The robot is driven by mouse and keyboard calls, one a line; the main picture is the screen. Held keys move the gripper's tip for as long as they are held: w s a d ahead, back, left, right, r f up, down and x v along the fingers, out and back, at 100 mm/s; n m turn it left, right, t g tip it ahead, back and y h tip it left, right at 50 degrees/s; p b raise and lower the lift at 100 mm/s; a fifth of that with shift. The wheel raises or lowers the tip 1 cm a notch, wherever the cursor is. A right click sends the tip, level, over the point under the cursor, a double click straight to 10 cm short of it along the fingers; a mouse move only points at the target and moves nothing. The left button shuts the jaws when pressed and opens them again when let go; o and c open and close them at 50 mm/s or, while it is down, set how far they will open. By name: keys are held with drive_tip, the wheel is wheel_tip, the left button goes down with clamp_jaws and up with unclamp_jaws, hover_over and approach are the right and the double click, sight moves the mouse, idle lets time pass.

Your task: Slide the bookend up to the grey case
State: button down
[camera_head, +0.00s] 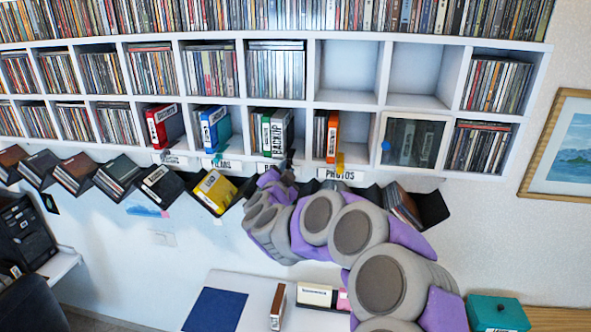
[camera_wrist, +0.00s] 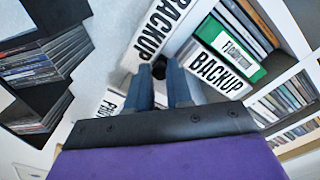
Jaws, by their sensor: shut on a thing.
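My gripper (camera_wrist: 160,74) is shut on a small black knob (camera_wrist: 159,70), which I take to be the bookend's handle; the rest of the bookend is not clearly visible. In the head view my gripper (camera_head: 287,165) is at the front of the middle cubby, partly hidden by my arm. The grey case (camera_head: 267,133), with a white BACKUP spine, stands in that cubby beside a green case (camera_head: 286,128). In the wrist view the grey case's BACKUP spine (camera_wrist: 218,72) is just right of the fingers, next to the green case (camera_wrist: 243,68). I cannot tell the gap between bookend and case.
A BACKUP shelf label (camera_wrist: 155,35) is close above the fingers. Slanted black disc racks (camera_head: 75,174) hang below the shelves. A desk (camera_head: 250,290) stands below.

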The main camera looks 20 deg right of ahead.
drive_tip(key=shift+f, duration=0.15)
drive_tip(key=c, duration=1)
unclamp_jaws()
drive_tip(key=b+v, duration=0.2)
drive_tip(key=v, duration=1.5)
drive_tip(key=shift+s+a, duration=0.1)
drive_tip(key=shift+a, duration=0.15)
